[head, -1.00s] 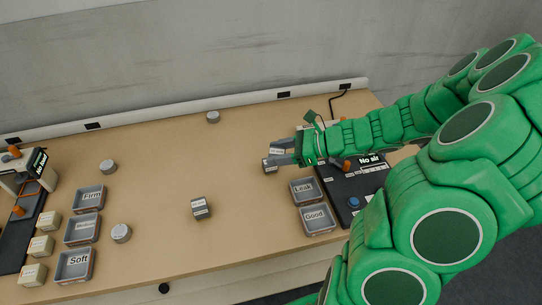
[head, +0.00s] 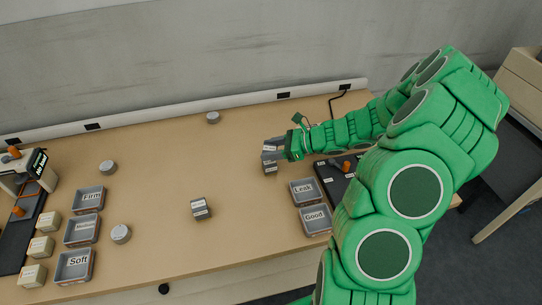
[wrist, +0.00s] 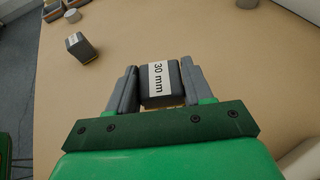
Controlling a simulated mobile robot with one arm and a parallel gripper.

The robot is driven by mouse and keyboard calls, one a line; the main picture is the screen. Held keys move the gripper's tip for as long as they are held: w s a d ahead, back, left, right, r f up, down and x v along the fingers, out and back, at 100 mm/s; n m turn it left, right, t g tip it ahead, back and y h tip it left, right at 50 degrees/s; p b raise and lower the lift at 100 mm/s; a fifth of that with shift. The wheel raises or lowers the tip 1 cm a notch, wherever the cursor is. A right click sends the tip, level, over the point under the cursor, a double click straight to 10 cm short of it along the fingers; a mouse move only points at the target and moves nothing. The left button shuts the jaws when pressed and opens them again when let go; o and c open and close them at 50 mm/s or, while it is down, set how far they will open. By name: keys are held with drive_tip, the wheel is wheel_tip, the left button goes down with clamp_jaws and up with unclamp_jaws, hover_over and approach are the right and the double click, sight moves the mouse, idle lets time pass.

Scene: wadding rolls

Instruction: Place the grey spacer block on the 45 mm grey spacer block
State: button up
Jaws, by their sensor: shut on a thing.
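My gripper (head: 270,151) is shut on a grey spacer block, whose top label reads "30 mm" in the wrist view (wrist: 159,82). Its fingers press on two sides of the block. In the head view, a small grey shape with a pale label (head: 270,168) shows just under the fingers, partly hidden by them. I cannot tell whether it is a separate block or touches the held one. Another grey labelled block (head: 201,208) stands alone on the table, left of and nearer than the gripper; it also shows in the wrist view (wrist: 80,47). Its label is too small to read.
Leak (head: 303,191) and Good (head: 316,219) trays stand at right, beside a black tester (head: 340,185) partly behind my arm. Firm, Medium and Soft trays (head: 74,265), pale blocks and grey round pieces (head: 121,233) are at left.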

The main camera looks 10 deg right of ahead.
drive_tip(key=shift+w+f, duration=0.3)
drive_tip(key=shift+f, duration=1.55)
drive_tip(key=shift+f, duration=0.1)
drive_tip(key=o, duration=1)
drive_tip(key=shift+o, duration=0.2)
